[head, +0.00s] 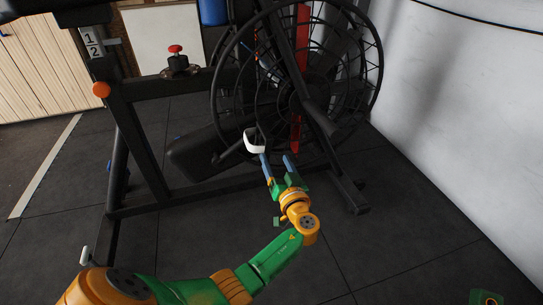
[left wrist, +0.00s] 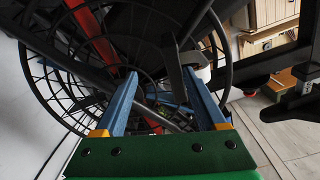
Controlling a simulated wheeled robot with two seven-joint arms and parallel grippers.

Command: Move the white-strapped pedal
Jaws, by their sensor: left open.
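The white-strapped pedal (head: 255,141) is on its crank at the lower left of the big caged wheel of a black exercise bike. In the left wrist view its white strap (left wrist: 203,73) shows just right of the right finger, partly hidden by a dark bar. My left gripper (head: 276,158) is open and empty, just below and right of the pedal in the head view. Its left fingertip appears close to the pedal; I cannot tell whether they touch. In the left wrist view the two blue fingers (left wrist: 160,73) are spread, with no pedal between them.
The caged wheel (head: 364,90) and the black bike frame (head: 140,140) stand close around the gripper. A knob with a red top (head: 177,61) sits on the frame. A white wall (head: 470,120) is at right.

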